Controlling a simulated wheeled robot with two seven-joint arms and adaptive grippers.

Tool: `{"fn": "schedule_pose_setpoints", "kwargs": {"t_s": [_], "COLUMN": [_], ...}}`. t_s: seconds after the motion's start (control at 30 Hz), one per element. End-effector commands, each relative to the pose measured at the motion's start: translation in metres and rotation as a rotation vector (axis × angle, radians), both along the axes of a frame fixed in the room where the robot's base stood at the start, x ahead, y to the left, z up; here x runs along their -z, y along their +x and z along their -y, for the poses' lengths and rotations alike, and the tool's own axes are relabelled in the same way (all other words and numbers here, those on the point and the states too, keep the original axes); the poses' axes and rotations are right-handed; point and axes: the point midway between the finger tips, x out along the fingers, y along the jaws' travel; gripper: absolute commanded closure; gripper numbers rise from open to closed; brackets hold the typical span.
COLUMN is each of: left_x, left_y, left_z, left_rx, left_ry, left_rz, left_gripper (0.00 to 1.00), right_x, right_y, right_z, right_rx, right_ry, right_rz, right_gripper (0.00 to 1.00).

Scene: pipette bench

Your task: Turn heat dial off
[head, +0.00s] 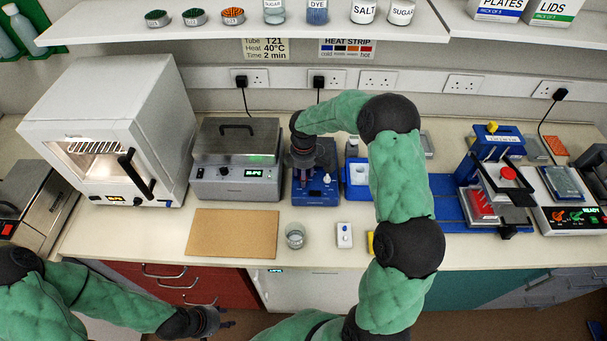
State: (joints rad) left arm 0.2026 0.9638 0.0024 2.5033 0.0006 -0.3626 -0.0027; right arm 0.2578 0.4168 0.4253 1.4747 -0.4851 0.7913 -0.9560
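No label for the heat dial is readable at this size. A blue bench unit (318,193) has a small pale knob (326,179) on its front right. A grey unit with a lid and a lit green display (235,184) stands to its left, with a small dark knob (223,171) beside the display. My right gripper (303,170) points down over the left part of the blue unit. Its fingertips are dark and blurred, so I cannot tell whether they touch it or are open. My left gripper (228,317) is low at the front, below the bench edge, with its fingers apart and empty.
A white oven (120,120) stands at the left. A brown mat (232,233), a glass beaker (295,236) and a white switch box (344,235) lie in front. A blue press (492,145) is at the right. A shelf (200,27) overhangs the back.

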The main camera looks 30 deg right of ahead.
Motion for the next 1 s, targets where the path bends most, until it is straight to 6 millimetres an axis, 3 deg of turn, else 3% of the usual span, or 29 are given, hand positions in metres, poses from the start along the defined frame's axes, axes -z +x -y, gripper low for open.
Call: {"fn": "schedule_pose_setpoints", "kwargs": {"t_s": [0.37,0.8,1.0], "left_x": [0.000,0.000,0.000], "left_y": [0.000,0.000,0.000], "left_z": [0.000,0.000,0.000], "left_rx": [0.000,0.000,0.000], "left_ry": [0.000,0.000,0.000], "left_rz": [0.000,0.000,0.000], "left_gripper": [0.60,0.60,0.60], "right_x": [-0.011,-0.092,-0.114], "right_y": [0.001,0.000,0.000], "right_z": [0.000,0.000,0.000], "right_rx": [0.001,0.001,0.000], "right_ry": [-0.001,0.000,0.000], "right_rz": [0.002,0.002,0.000], "right_gripper": [0.52,0.52,0.52]}}
